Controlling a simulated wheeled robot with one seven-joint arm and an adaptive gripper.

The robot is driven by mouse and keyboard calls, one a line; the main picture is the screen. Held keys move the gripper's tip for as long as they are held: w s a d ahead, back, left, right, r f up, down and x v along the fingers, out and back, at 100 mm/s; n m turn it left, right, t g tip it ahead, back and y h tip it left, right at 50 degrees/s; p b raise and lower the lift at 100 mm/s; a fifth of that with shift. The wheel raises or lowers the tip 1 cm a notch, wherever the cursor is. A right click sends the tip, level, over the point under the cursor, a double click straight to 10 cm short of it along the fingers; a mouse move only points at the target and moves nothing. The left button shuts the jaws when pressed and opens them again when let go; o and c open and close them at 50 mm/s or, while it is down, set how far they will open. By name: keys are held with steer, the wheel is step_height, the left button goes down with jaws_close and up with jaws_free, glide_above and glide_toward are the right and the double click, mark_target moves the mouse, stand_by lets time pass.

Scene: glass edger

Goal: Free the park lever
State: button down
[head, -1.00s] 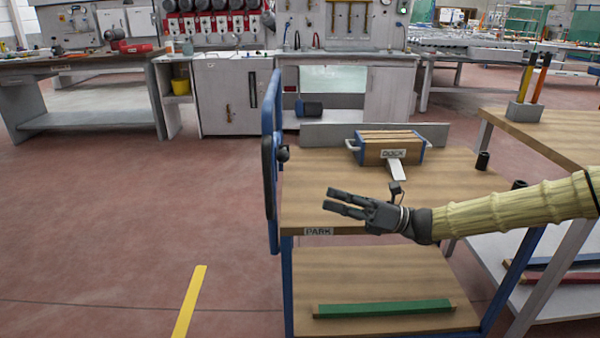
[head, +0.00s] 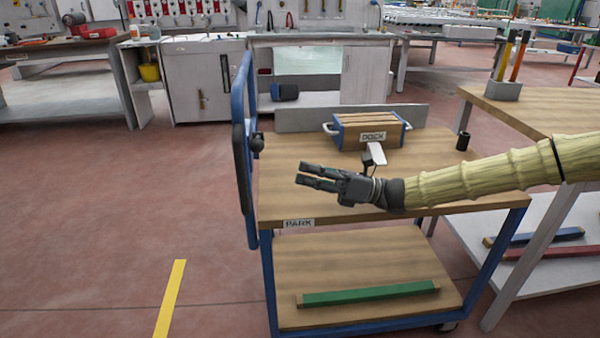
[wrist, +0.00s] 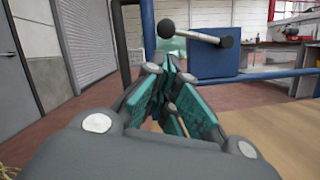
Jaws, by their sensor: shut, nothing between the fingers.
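The park lever (head: 257,143) shows in the head view as a dark knob beside the cart's blue push handle. In the wrist view it is a pale bar (wrist: 196,34) with a dark knob at each end, beyond my fingertips. A PARK label (head: 299,223) is on the cart's front edge. My gripper (head: 300,175) is shut and empty above the left part of the cart top, to the right of and nearer than the knob. In the wrist view my gripper (wrist: 166,62) points toward the lever, apart from it. How the lever is held is too small to tell.
A wooden block box (head: 370,131) with a DOCK label stands at the back of the cart top (head: 300,185). A black cup (head: 463,141) is near its right edge. A green bar (head: 368,293) lies on the lower shelf. A bench (head: 545,103) stands right. The floor at left is clear.

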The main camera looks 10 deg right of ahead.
mark_target(257, 140)
steer(key=x, duration=0.8)
steer(key=shift+a+b, duration=0.2)
steer(key=shift+b, duration=0.2)
steer(key=shift+r, duration=0.15)
steer(key=shift+r+m, duration=0.4)
steer(key=shift+m, duration=0.1)
